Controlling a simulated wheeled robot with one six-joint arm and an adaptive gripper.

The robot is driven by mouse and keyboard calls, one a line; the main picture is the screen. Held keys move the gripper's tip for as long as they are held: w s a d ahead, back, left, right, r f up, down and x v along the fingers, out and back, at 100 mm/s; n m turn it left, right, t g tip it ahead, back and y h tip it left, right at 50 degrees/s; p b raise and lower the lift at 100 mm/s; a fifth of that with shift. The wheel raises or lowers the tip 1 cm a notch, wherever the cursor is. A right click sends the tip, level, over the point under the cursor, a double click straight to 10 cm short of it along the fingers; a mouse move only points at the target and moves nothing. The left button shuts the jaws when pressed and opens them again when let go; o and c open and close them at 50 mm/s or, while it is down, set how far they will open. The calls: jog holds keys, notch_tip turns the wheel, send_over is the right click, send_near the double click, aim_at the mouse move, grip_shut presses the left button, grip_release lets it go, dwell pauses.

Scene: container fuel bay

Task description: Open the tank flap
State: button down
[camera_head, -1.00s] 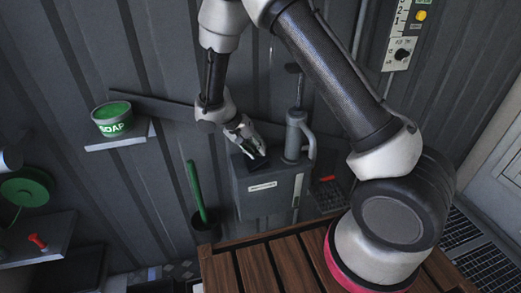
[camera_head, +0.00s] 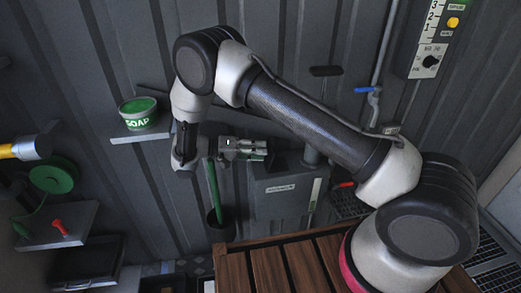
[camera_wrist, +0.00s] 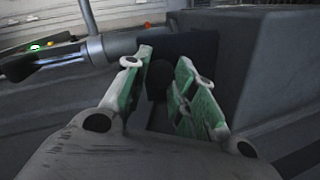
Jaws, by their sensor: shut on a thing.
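The grey tank (camera_head: 285,200) with a white label stands against the wall behind the wooden slats. My gripper (camera_head: 266,148) lies almost level at its top left edge, fingers pointing right. In the wrist view its two green fingers with pale tips (camera_wrist: 158,68) are on either side of a dark part. The dark tank flap (camera_wrist: 193,48) shows at the fingertips and appears tilted up from the tank top. My gripper is shut on it. The fingers hide part of the flap and its hinge, so I cannot tell how far open it is.
A green-handled brush (camera_head: 215,192) stands in a holder left of the tank. A soap tin (camera_head: 138,113) sits on a small shelf. Wooden slats (camera_head: 268,268) lie in front.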

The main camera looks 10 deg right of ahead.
jog(key=shift+a+h, duration=0.2)
jog(key=shift+h, duration=0.2)
jog(key=c, duration=1.1)
grip_release()
jog(key=shift+c, duration=0.2)
jog(key=shift+a, duration=0.1)
jog(key=a+r, duration=0.2)
jog(key=a, duration=0.9)
jog(key=shift+a, duration=0.35)
